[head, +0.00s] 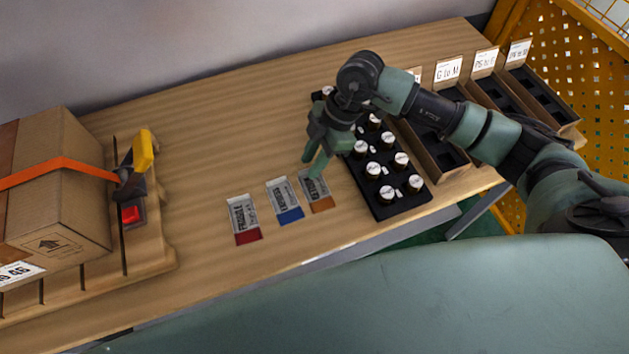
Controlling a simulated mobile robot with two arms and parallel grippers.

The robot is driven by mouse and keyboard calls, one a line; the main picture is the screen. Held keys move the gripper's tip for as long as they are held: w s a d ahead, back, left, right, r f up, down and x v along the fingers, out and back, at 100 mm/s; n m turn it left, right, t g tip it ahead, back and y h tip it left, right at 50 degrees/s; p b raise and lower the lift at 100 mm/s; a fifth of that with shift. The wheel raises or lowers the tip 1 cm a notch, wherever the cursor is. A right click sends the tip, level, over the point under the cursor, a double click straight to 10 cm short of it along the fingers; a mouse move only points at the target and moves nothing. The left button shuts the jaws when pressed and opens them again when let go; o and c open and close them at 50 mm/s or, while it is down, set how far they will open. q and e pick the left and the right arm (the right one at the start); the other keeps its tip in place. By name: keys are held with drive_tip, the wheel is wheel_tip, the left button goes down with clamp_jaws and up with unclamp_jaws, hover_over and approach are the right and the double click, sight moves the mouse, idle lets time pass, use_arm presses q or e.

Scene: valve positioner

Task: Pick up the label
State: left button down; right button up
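Three labels lie in a row on the wooden table in the head view. The left one (244,218) has a red end, the middle one (285,201) a blue end, and the right one (319,193) an orange-brown end. My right gripper (312,168) reaches in from the right and points down over the far end of the orange-brown label, partly covering it. Its fingers overlap in this view, so I cannot tell whether they are open, or whether they touch the label. My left gripper is not in view.
A black tray (411,206) of several white-topped items stands just right of the labels. Label-fronted bins (447,158) stand beyond it. A cardboard box (60,185) with an orange strap and a yellow-handled tool (143,151) is at left. The table (215,120) behind the labels is clear.

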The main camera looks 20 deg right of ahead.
drive_tip(key=shift+a+f, duration=0.2)
drive_tip(key=shift+f, duration=0.5)
clamp_jaws()
